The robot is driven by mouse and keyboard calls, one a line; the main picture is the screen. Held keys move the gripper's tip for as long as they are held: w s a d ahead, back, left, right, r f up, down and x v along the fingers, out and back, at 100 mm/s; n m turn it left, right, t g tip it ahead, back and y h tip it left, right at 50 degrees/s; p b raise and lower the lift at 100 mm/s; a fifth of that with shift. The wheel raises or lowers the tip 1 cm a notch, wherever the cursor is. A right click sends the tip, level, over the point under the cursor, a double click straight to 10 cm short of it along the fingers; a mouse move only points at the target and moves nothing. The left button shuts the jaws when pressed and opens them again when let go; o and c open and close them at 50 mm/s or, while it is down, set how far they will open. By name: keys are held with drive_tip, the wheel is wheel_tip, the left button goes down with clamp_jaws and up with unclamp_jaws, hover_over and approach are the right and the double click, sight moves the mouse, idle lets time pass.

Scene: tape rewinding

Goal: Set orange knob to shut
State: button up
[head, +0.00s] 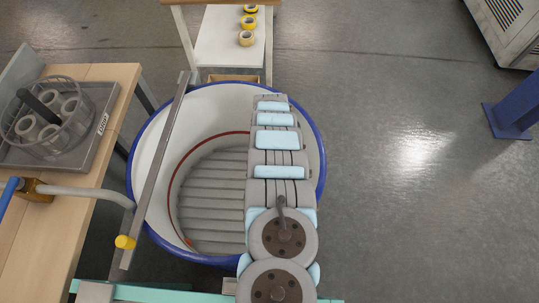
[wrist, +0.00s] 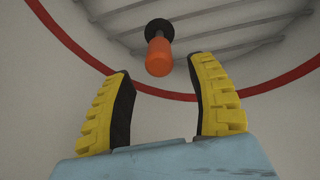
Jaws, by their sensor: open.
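The orange knob (wrist: 158,57) is a short orange cylinder on a black round base, inside the round tub. It shows at the top middle of the wrist view. The knob appears beyond the fingertips; I cannot tell the exact gap. In the head view my arm hides the gripper.
The white tub (head: 150,178) has a blue rim, a red inner ring and a slatted grey floor. A grey bar (head: 160,160) crosses its left side. A basket (head: 45,115) holds rolls.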

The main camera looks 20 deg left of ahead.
drive_tip(key=shift+f+b, duration=0.35)
drive_tip(key=shift+f, duration=0.55)
drive_tip(key=shift+f+b, duration=0.3)
drive_tip(key=shift+f, duration=0.45)
drive_tip(key=shift+f+b, duration=0.95)
drive_tip(key=shift+f, duration=0.35)
drive_tip(key=shift+c, duration=0.2)
